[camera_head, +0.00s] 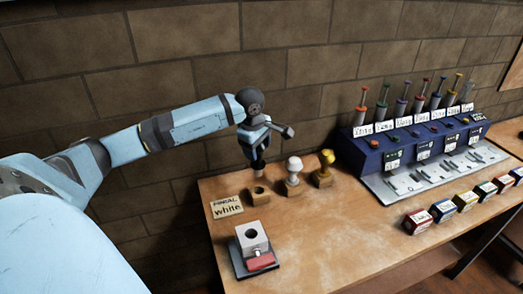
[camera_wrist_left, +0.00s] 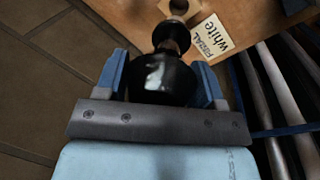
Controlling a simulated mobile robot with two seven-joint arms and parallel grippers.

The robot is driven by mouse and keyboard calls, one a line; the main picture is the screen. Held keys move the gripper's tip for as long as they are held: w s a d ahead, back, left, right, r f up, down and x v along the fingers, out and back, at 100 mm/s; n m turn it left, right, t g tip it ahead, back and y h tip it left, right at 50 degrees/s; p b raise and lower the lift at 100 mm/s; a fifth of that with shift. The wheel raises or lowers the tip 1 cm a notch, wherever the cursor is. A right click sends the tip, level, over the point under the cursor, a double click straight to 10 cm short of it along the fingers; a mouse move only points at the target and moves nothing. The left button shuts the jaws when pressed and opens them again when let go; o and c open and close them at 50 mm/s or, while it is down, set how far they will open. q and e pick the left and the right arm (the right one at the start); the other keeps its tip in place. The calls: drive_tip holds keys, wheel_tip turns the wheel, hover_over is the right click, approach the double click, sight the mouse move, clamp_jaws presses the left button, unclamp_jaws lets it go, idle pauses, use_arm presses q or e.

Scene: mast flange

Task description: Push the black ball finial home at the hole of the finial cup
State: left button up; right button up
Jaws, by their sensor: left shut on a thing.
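My left gripper (camera_head: 258,148) points down over the back left of the bench. It is shut on the black ball finial (camera_wrist_left: 162,78), whose glossy ball sits between the blue fingers in the left wrist view. The finial's narrower neck points away from the gripper; its lower end shows below the fingers in the head view (camera_head: 259,165). A pale block with a round dark hole (camera_head: 252,237), likely the finial cup, sits in a dark fixture with a red part at the front left, well apart from the finial. My right gripper is out of view.
An empty wooden holder (camera_head: 258,197) stands near the gripper, beside holders with a white finial (camera_head: 293,168) and a yellow finial (camera_head: 325,161). A card (camera_head: 227,207) reads "FINIAL white". A blue rack (camera_head: 370,148) and small boxes are right. The front middle is clear.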

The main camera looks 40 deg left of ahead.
sight(258, 162)
use_arm(q)
drive_tip(key=shift+w, duration=0.1)
idle(0.3)
wheel_tip(258, 162, down, 4)
drive_tip(key=b, duration=0.4)
drive_tip(key=shift+f, duration=0.5)
drive_tip(key=shift+f+b, duration=0.4)
drive_tip(key=shift+b, duration=0.5)
idle(1.1)
